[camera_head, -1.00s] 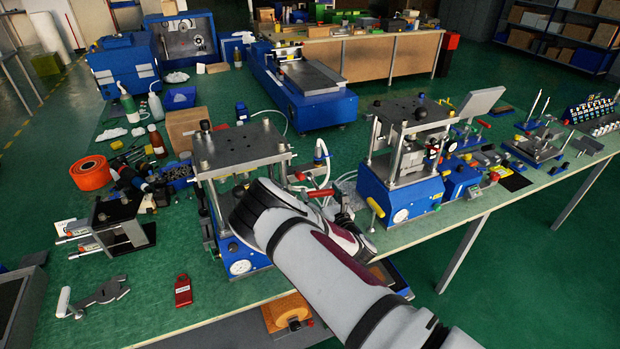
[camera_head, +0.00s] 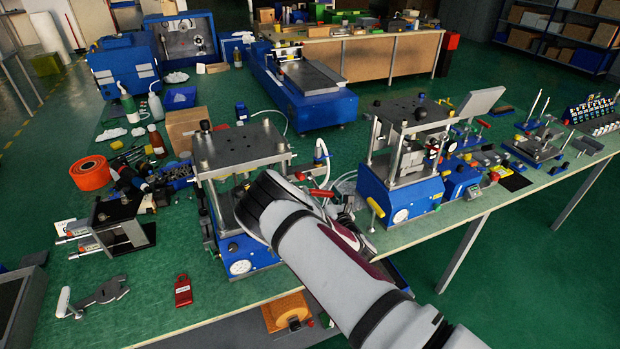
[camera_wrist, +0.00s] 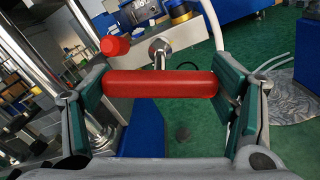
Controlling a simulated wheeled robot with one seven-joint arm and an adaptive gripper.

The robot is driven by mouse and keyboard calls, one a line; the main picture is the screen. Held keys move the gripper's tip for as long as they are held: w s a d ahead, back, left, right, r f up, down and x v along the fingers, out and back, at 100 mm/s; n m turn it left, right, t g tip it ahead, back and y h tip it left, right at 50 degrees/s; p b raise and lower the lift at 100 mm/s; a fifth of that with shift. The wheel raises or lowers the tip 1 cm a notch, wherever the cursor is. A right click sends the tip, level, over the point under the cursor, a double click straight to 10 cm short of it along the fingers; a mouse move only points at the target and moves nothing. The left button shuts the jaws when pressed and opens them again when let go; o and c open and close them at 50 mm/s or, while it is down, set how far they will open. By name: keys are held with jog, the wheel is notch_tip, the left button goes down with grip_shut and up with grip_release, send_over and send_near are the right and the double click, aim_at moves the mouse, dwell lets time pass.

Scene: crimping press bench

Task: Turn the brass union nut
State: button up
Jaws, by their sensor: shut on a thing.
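In the wrist view, a red bar-shaped handle (camera_wrist: 150,84) on a metal stem lies across my gripper (camera_wrist: 160,86), with a green pad at each end. My gripper is shut on this handle. A brass-coloured ring (camera_wrist: 181,12), possibly the union nut, shows beyond it at the top edge, by a blue fitting. My gripper is apart from that ring. In the head view my wrist covers the front of the left press (camera_head: 242,152), and my fingers are mostly hidden. The nut cannot be made out there.
A red knob (camera_wrist: 115,46) and a steel post (camera_wrist: 90,75) are close to the left finger. A white hose (camera_wrist: 213,25) is at the upper right. In the head view, a second press (camera_head: 402,190) stands to the right. A wrench (camera_head: 100,291) and red tag (camera_head: 183,290) lie front left.

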jog(key=shift+s, duration=0.1)
jog(key=shift+v, duration=2.35)
jog(key=o, duration=0.4)
jog(key=c, duration=0.4)
jog(key=m, duration=0.5)
jog(key=shift+s+d+f, duration=0.15)
jog(key=shift+s+d, duration=0.15)
jog(key=shift+s, duration=0.1)
jog(key=m, duration=0.3)
jog(key=shift+s+d+m, duration=0.1)
jog(key=shift+s+m, duration=0.2)
jog(key=m, duration=0.3)
jog(key=shift+s, duration=0.2)
